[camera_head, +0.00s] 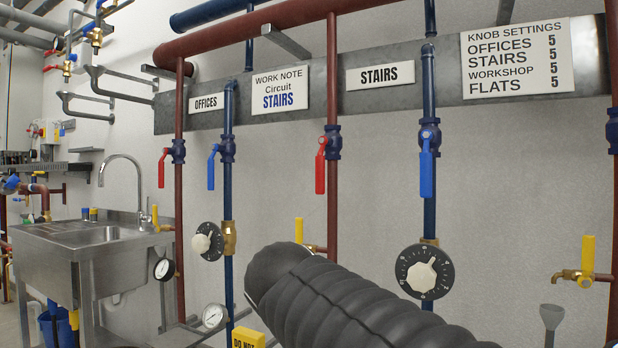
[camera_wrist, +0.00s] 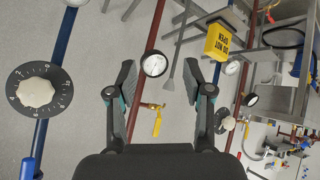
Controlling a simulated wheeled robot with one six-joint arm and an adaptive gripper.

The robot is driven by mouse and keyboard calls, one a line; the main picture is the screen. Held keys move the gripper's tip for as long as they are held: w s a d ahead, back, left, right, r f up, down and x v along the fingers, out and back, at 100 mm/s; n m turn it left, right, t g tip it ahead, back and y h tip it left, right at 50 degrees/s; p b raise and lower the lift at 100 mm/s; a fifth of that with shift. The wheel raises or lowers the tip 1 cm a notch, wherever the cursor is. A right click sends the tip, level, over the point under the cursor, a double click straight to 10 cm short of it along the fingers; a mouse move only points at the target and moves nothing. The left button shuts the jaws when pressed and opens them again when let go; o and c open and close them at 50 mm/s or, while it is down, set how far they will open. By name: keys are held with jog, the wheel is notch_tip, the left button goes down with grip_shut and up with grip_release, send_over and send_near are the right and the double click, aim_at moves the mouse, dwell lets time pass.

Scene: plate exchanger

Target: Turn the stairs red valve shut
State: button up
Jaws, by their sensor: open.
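The stairs red valve has a red lever (camera_head: 320,168) on the red pipe left of the STAIRS sign (camera_head: 380,76). The lever hangs straight down, in line with the pipe. I do not see this lever in the wrist view. My gripper (camera_wrist: 160,82) is open and empty in the wrist view. Its fingers appear on either side of a red pipe with a round gauge (camera_wrist: 154,65) and a yellow lever (camera_wrist: 157,124), with no clear contact. In the head view my dark arm covers the lower pipes, and the fingers do not show.
A blue lever (camera_head: 426,167) and a dial knob (camera_head: 423,272) sit on the blue pipe to the right. Offices levers, red (camera_head: 162,168) and blue (camera_head: 212,167), hang to the left. A steel sink (camera_head: 85,245) stands at left. A yellow DO NOT OPEN tag (camera_wrist: 218,42) hangs low.

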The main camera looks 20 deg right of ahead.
jog(key=w+d+r+m+t+h+b, duration=0.1)
jog(key=w+r+m+h, duration=0.1)
jog(key=w+r, duration=0.4)
jog(key=w+d+r+m+t+h, duration=0.15)
jog(key=w+r, duration=0.25)
jog(key=r, duration=0.4)
jog(key=m+h, duration=0.4)
jog(key=h, duration=0.2)
send_near(319, 171)
jog(key=shift+t+y, duration=0.25)
jog(key=shift+t, duration=0.1)
jog(key=p+x, duration=0.2)
jog(key=x, duration=0.8)
jog(key=shift+w+d, duration=0.1)
jog(key=shift+d, duration=0.35)
grip_shut()
